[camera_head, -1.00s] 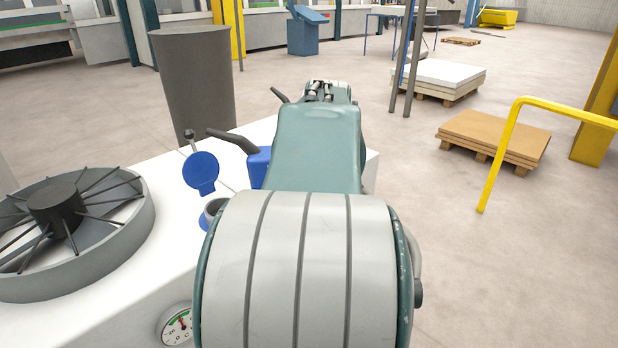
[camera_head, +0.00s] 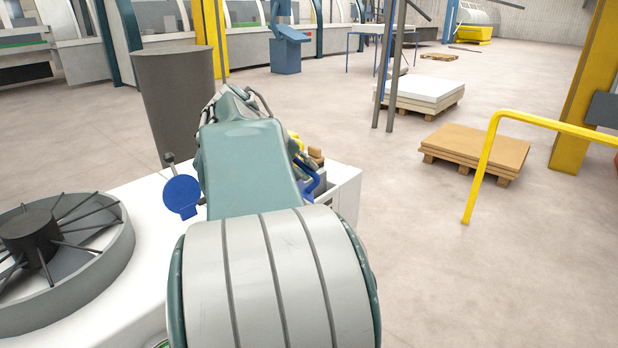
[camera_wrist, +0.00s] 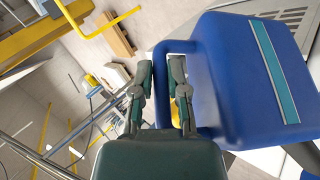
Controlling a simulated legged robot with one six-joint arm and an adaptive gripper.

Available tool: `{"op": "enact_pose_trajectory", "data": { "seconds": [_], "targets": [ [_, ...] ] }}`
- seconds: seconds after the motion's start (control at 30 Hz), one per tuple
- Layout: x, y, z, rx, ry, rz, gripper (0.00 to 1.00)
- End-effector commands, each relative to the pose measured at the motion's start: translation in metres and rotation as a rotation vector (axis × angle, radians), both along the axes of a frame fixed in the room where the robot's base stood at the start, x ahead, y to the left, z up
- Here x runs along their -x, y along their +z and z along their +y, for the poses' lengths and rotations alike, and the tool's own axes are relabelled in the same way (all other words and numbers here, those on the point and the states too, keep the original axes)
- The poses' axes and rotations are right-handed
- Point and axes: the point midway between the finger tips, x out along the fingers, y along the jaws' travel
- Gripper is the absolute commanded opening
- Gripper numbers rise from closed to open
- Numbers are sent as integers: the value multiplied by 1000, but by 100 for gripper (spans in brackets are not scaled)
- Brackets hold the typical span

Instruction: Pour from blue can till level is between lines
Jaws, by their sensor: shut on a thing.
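The blue can (camera_wrist: 228,75) fills the right of the wrist view, tilted in that picture, with a teal stripe on its side. My gripper (camera_wrist: 162,72) is shut on its looped handle. In the head view my arm hides most of the can; a bit of blue (camera_head: 312,180) shows right of the arm. The blue round filler cap (camera_head: 181,195) stands flipped up on the white machine top, left of my arm. The filler opening is hidden behind my arm. The gauge is almost wholly below the picture edge, so the level cannot be read.
A large round fan (camera_head: 50,255) sits on the white machine top (camera_head: 140,215) at left. A grey bin (camera_head: 178,95) stands behind. A yellow rail (camera_head: 486,160) and pallets with boards (camera_head: 475,150) stand at right. Open floor lies between.

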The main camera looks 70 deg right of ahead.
Motion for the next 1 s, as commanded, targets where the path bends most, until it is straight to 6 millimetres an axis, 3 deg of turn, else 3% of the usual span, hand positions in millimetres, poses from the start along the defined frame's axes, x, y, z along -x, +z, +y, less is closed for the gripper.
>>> {"op": "enact_pose_trajectory", "data": {
  "seconds": [0.5,1.0],
  "targets": [
    [-23,25,11,107,2,225,0],
    [-25,27,13,118,1,248,0]
  ]
}}
